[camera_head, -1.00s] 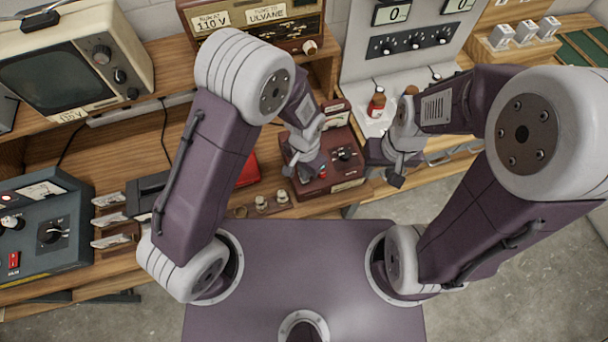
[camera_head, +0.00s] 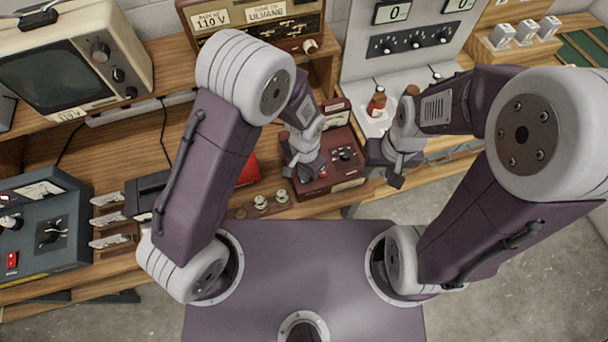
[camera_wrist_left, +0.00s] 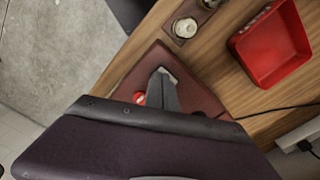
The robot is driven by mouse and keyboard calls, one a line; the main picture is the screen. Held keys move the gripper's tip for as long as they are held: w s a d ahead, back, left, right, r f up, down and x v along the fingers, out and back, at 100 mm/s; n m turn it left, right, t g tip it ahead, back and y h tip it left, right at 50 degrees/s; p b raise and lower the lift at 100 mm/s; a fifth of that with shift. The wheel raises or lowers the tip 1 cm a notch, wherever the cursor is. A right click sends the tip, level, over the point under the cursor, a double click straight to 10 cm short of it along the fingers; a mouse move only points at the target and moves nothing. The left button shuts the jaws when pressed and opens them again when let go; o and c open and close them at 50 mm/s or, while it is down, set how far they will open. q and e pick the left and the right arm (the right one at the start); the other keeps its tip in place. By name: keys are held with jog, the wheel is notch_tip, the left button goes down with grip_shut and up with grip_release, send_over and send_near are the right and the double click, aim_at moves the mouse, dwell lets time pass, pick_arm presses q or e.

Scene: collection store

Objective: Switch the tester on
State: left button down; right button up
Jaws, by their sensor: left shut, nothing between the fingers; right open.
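The tester, a maroon box (camera_head: 345,180) with a dark dial panel, sits on the wooden bench in the middle of the head view. My left gripper (camera_head: 306,172) is shut and empty, low over the left part of the tester.
A red tray (camera_wrist_left: 272,45) lies beside the tester. Small pale round pieces (camera_head: 261,202) sit in a wooden holder at the bench front. A grey instrument (camera_head: 45,235) stands at the left.

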pick_arm(q)
jog(key=shift+f+b, duration=0.35)
jog(key=shift+f, duration=0.15)
jog(key=shift+r, duration=0.1)
notch_tip(320, 180, up, 7)
jog(key=p, duration=0.6)
dwell(0.5)
